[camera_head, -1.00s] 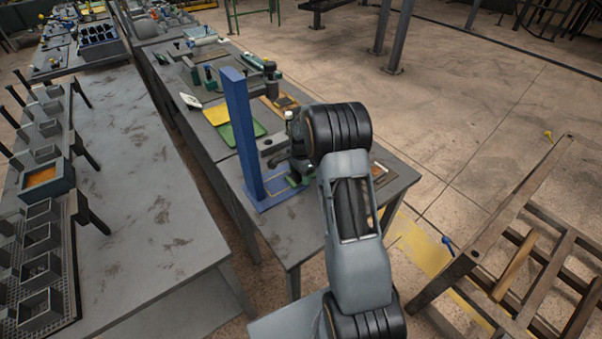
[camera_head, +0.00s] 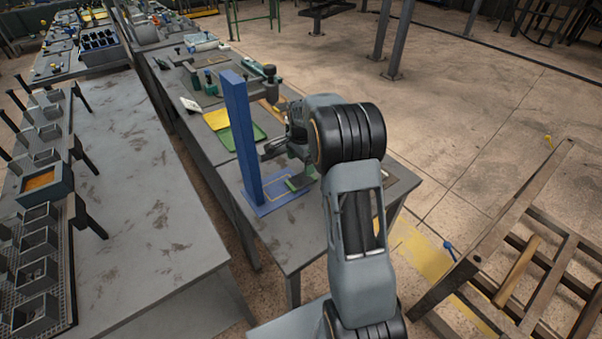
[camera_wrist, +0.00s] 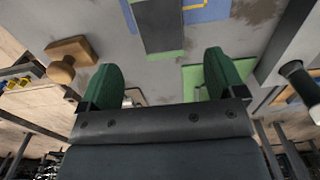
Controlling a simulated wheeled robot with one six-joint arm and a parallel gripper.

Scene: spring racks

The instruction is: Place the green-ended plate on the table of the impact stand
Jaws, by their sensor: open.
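The impact stand has a tall blue post (camera_head: 243,130) and a flat blue base (camera_head: 262,208) with a yellow outline. The grey plate (camera_wrist: 158,22) has a green end that faces my gripper in the wrist view. It overlaps the blue base, which also shows in the wrist view (camera_wrist: 208,11), and its green end reaches past the base edge. In the head view the green end (camera_head: 299,183) shows at the right of the base. My gripper (camera_wrist: 163,75) is open, with nothing between its green fingers, apart from the plate.
A green tray (camera_head: 243,135) and a yellow sheet (camera_head: 216,119) lie behind the post. A wooden knobbed block (camera_wrist: 70,58) is at left in the wrist view. The grey bench (camera_head: 150,210) at left is clear in its middle. A wooden rack (camera_head: 500,250) stands at right.

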